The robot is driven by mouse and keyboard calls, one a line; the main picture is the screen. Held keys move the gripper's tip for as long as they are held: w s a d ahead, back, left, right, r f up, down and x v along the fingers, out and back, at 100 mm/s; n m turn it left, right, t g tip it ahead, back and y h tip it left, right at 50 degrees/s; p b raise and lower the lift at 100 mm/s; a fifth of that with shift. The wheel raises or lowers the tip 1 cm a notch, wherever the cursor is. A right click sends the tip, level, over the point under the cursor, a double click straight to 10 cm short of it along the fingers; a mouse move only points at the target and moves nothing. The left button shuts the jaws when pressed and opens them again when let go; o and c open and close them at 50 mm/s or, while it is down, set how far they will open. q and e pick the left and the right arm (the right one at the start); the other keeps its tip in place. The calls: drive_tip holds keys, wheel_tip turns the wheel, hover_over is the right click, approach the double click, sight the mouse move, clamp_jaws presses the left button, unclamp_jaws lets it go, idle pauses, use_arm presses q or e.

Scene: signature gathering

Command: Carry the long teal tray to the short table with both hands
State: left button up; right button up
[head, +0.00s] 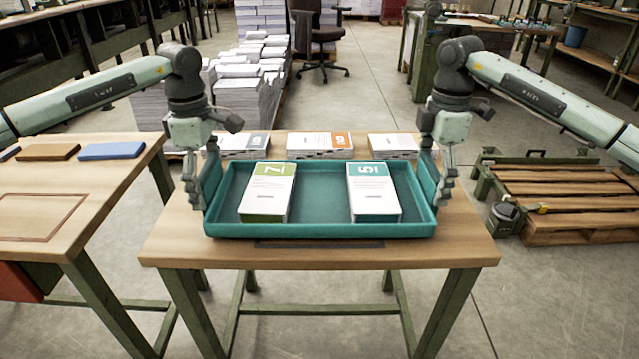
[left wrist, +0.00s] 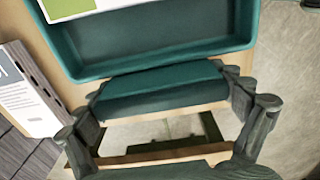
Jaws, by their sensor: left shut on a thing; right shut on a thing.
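The long teal tray (head: 320,231) is level at the middle of the head view, over a wooden table (head: 465,246) with green legs. I cannot tell if it touches the tabletop. It holds a green-marked stack of papers (head: 268,192) and a teal-marked stack (head: 374,192). My left gripper (head: 201,178) is shut on the tray's left end. In the left wrist view its fingers stand at both sides of the teal end handle (left wrist: 160,92). My right gripper (head: 440,175) is shut on the tray's right end, with its fingertips partly hidden.
Several paper stacks (head: 320,144) stand along this table's far edge. Another wooden table (head: 28,228) at the left bears a brown block (head: 48,151) and a blue block (head: 111,150). A pallet (head: 568,205) lies on the floor at the right. An office chair (head: 318,36) stands behind.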

use_arm(q)
drive_tip(key=shift+f+b, duration=0.55)
drive_tip(key=shift+f, duration=0.15)
use_arm(e)
drive_tip(key=shift+f, duration=0.7)
use_arm(q)
drive_tip(key=o, duration=1.3)
drive_tip(key=shift+f, duration=0.2)
use_arm(e)
drive_tip(key=o, duration=1.3)
drive_tip(key=shift+f, duration=0.2)
use_arm(q)
drive_tip(key=shift+o, duration=0.8)
drive_tip(key=shift+r, duration=0.15)
use_arm(e)
drive_tip(key=shift+o, duration=0.8)
drive_tip(key=shift+r, duration=0.15)
use_arm(q)
drive_tip(key=shift+r, duration=0.1)
wheel_tip(320, 180, up, 12)
drive_tip(key=shift+f, duration=0.2)
drive_tip(key=shift+r, duration=0.1)
use_arm(e)
drive_tip(key=shift+r, duration=0.25)
wheel_tip(320, 180, up, 12)
drive_tip(key=shift+f, duration=0.2)
